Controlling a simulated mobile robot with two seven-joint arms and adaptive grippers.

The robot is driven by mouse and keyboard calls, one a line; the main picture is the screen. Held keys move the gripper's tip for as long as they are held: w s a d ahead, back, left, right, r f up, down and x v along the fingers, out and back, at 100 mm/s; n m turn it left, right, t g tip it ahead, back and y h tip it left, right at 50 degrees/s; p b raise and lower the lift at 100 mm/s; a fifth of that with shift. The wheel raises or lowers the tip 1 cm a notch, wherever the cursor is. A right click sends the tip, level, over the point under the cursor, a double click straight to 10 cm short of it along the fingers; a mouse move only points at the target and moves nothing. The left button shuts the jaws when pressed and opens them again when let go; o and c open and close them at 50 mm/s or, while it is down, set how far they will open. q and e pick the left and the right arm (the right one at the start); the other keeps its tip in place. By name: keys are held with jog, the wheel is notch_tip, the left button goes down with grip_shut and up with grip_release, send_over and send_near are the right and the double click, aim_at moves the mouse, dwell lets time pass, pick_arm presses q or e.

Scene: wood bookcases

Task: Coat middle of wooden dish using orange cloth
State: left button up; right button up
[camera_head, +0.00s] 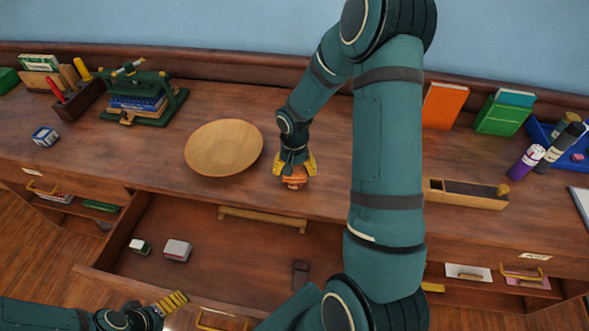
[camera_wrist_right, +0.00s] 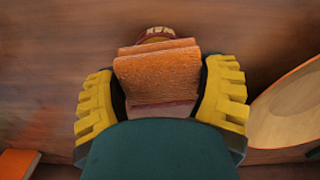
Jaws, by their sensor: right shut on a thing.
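A round, shallow wooden dish (camera_head: 223,147) lies on the desk top, left of my right gripper. Its edge also shows at the right of the right wrist view (camera_wrist_right: 287,108). My right gripper (camera_head: 294,176) points down at the desk beside the dish, with its yellow fingers on either side of the folded orange cloth (camera_wrist_right: 158,77). The cloth shows only as a small orange patch between the fingers in the head view (camera_head: 294,182). My left gripper (camera_head: 172,303) is low at the bottom left, near the open drawer's front; its opening is unclear.
An open drawer (camera_head: 221,262) below the desk top holds small boxes. A green book press (camera_head: 146,97) stands left of the dish. A wooden tray (camera_head: 466,194), an orange book (camera_head: 443,105) and a purple marker (camera_head: 525,162) are at the right. Bare desk separates dish and press.

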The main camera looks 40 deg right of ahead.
dwell(0.3)
jog(key=shift+r+p, duration=2.3)
jog(key=shift+r, duration=1.25)
